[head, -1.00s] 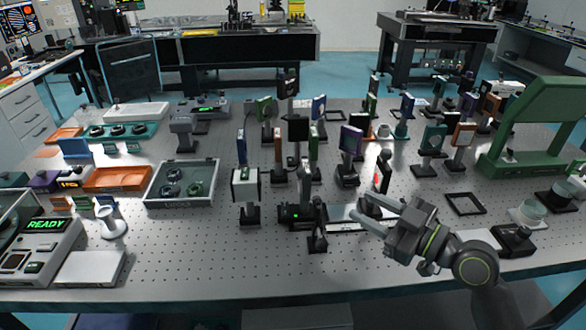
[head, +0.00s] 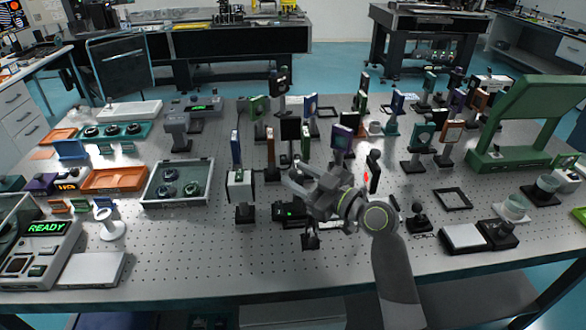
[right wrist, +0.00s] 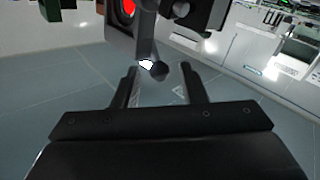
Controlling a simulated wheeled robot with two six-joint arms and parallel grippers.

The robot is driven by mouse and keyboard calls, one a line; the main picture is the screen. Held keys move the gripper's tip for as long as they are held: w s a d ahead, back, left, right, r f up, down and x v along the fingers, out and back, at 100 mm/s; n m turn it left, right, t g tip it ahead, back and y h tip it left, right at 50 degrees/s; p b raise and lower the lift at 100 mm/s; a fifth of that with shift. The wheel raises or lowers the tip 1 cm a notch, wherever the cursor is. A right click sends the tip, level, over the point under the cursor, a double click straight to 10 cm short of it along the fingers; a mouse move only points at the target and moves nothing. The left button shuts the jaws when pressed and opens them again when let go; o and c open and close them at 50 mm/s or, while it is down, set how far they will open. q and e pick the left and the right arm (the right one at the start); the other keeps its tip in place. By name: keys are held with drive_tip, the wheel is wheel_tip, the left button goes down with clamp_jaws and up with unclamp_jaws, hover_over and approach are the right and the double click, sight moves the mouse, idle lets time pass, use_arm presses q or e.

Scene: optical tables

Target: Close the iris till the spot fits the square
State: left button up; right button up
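My right gripper (head: 300,180) reaches in among the posts at the middle of the table, with its arm coming from the right front. In the right wrist view its two fingers (right wrist: 160,80) are apart with a gap between them. A lever with a dark ball tip (right wrist: 158,71) hangs at that gap from a grey mount with a round red patch (right wrist: 127,9), apparently the iris. I cannot tell whether a finger touches it. A dark upright plate (head: 375,172) bears a red spot right of the gripper; no square is discernible. My left gripper is not in view.
A white-faced box on a post (head: 240,187) stands left of the gripper, and a small dark stand (head: 310,240) in front. Several optics on posts crowd behind. A black frame (head: 452,199) lies to the right.

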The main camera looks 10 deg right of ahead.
drive_tip(key=shift+x, duration=1.15)
drive_tip(key=shift+c, duration=0.5)
clamp_jaws()
